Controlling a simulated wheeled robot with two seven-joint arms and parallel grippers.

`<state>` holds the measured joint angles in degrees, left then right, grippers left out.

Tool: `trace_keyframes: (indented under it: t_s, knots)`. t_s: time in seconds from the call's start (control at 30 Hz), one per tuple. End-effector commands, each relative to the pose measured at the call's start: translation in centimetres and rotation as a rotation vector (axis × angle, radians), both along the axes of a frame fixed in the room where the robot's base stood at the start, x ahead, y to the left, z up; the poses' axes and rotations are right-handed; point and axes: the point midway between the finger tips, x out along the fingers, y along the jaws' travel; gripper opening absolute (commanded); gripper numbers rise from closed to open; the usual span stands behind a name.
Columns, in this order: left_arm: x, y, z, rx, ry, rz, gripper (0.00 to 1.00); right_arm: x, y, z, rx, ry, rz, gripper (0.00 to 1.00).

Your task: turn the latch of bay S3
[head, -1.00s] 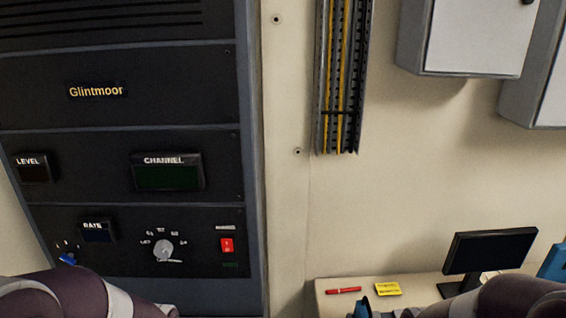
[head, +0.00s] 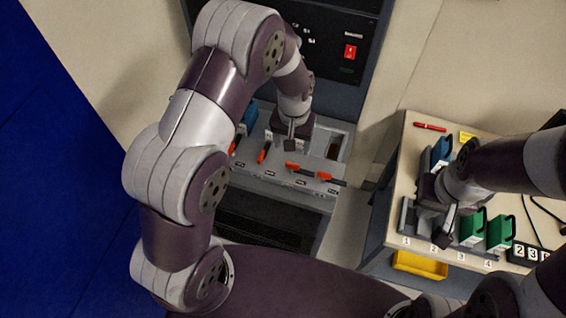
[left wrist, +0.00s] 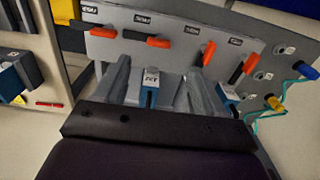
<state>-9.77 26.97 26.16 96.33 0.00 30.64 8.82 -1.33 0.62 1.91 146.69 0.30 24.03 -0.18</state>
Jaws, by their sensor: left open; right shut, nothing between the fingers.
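A grey bay shelf with a row of orange-handled latches (head: 300,168) along its front is at the foot of the black rack. In the head view, the two left latches point along the bays and the two right ones lie sideways. The left wrist view shows the latches (left wrist: 158,42) from the other side. Bay labels are too small to read, so I cannot tell which is S3. My left gripper (head: 291,143) is open above the shelf, behind the latches; its fingers (left wrist: 162,80) straddle a blue, white-labelled module (left wrist: 150,76). My right gripper (head: 446,236) is shut and empty by the side desk.
The side desk (head: 400,165) on the right holds a blue block (head: 441,151), green blocks (head: 472,228) in numbered slots, and a red pen (head: 430,127). A yellow tray (head: 420,265) is below. Blue and yellow plugs (left wrist: 306,72) with cables stand near the shelf's end.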

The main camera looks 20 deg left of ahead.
Motion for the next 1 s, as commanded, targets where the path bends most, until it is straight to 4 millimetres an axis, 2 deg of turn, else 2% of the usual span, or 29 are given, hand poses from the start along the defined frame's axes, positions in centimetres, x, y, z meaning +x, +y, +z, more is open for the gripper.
trace_keyframes:
  t_s: [0.03,0.2,0.4,0.53,0.77,0.8,0.97,1.0]
  knots:
    - [-0.1,0.0,-0.9,0.001,0.007,0.000,0.70,0.0,0.0,0.9,0.000,0.000,0.000,0.00]
    - [-0.1,0.0,-5.4,0.001,0.005,0.000,0.70,0.0,0.0,2.3,0.000,-0.001,0.000,0.00]
    - [0.0,0.0,-8.8,0.000,0.001,-0.001,0.70,0.0,0.0,3.1,0.000,-0.001,0.000,0.00]
    - [0.0,0.0,-9.7,0.000,-0.001,-0.001,0.70,0.0,0.0,3.2,0.000,0.000,0.000,0.00]
    - [0.1,0.0,-9.9,0.000,-0.002,-0.001,0.70,0.0,0.0,3.1,0.000,0.000,0.000,0.00]
    - [0.1,0.0,-9.9,0.000,-0.002,-0.001,0.67,0.0,0.0,3.1,0.000,0.000,0.000,0.00]
    - [0.0,0.0,-9.9,0.000,-0.002,-0.001,0.15,0.0,0.0,3.1,0.000,0.000,0.000,0.00]
    - [0.0,0.0,-9.9,0.000,-0.002,-0.001,0.14,0.0,0.0,3.1,0.000,0.000,0.000,0.00]
